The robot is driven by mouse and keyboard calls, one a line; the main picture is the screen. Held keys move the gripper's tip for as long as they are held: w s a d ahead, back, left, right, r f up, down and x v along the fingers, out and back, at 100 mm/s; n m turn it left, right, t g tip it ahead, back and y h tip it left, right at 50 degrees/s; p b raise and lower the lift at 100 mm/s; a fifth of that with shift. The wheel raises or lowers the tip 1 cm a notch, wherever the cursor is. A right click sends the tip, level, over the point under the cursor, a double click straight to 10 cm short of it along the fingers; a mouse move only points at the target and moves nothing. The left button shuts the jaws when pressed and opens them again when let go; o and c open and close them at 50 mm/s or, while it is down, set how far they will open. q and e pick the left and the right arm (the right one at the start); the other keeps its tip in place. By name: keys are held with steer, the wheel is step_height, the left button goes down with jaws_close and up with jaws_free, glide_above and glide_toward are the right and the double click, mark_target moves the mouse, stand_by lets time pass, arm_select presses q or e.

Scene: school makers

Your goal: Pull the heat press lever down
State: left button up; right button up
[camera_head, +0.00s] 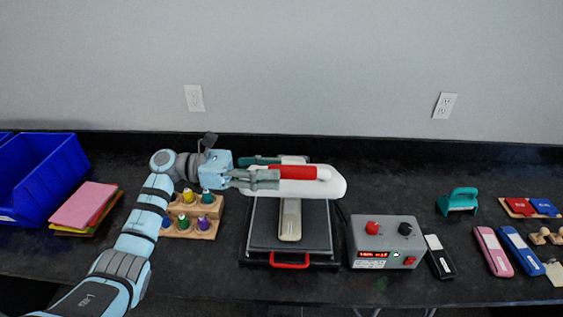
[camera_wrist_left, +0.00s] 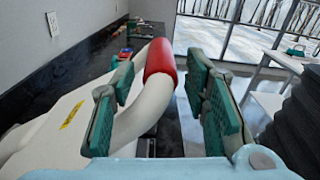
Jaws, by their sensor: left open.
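The heat press has a white upper arm (camera_head: 333,185), a dark lower plate (camera_head: 262,225) and a red front handle (camera_head: 290,265). Its lever ends in a red grip (camera_head: 300,172), seen at the upper arm. The curved white lever with the red grip (camera_wrist_left: 160,60) also shows in the left wrist view. My left gripper (camera_head: 272,179) reaches in from the left beside the red grip. Its green-padded fingers are open, one on each side of the lever in the wrist view; I cannot tell whether they touch it. My right gripper is out of view.
A pale beige slab (camera_head: 290,222) lies on the press plate. A grey control box (camera_head: 385,243) stands to its right. A wooden rack (camera_head: 190,217) of small bottles is at left, near my arm. A blue bin (camera_head: 45,175) and coloured sheets (camera_head: 84,206) lie farther left.

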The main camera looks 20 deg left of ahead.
mark_target(292, 172)
arm_select(q)
steer(key=shift+p+x, duration=0.3)
steer(key=shift+x, duration=1.2)
jaws_close()
